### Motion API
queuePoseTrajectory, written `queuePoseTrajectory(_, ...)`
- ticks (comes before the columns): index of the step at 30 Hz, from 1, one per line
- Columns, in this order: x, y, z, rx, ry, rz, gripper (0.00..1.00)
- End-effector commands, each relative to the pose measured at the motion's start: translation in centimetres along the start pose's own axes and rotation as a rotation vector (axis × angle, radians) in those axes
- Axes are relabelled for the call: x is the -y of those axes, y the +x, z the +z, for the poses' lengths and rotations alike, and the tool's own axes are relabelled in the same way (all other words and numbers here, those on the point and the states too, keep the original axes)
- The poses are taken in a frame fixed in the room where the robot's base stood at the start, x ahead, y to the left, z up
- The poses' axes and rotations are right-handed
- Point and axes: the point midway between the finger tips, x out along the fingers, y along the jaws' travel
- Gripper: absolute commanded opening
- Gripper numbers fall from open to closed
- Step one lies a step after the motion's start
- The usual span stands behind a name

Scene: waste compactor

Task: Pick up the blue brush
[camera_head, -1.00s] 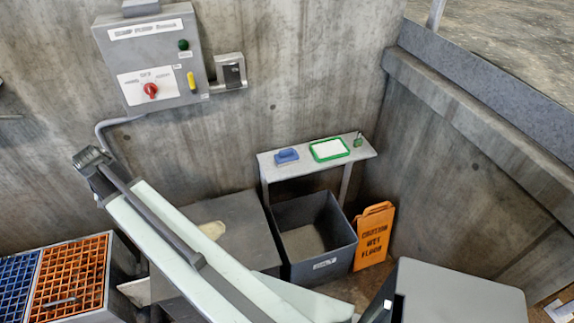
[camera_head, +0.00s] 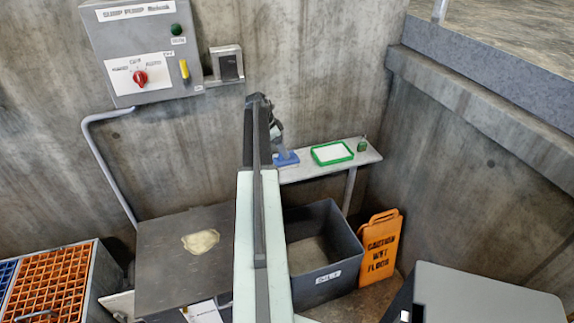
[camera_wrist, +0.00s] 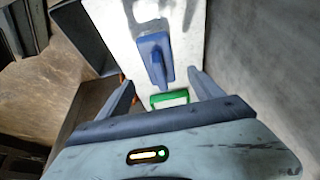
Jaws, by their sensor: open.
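The blue brush (camera_head: 289,158) lies near the left end of a narrow grey wall shelf (camera_head: 362,158). My arm and gripper (camera_head: 277,138) cover part of it in the head view. In the wrist view the brush (camera_wrist: 154,62) lies on the pale shelf top, with its narrower end towards the gripper. My gripper (camera_wrist: 160,78) is open, with one finger to each side of the brush's near end in the picture. Nothing is held. Whether the fingers touch the brush or the shelf cannot be told.
A green-rimmed white tray (camera_head: 332,152) sits right of the brush, with a small green object (camera_head: 362,146) at the shelf's right end. A grey bin (camera_head: 328,282) stands below, beside an orange wet-floor sign (camera_head: 380,246). A control box (camera_head: 140,55) hangs on the wall at left.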

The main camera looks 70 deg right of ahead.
Motion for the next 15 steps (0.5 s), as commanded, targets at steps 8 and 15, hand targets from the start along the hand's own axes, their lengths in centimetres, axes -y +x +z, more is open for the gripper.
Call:
queuePoseTrajectory(8,0.0,2.4,0.2,0.0,-0.001,0.0,0.75)
queuePoseTrajectory(15,0.0,6.0,0.2,0.0,-0.001,-0.001,0.75)
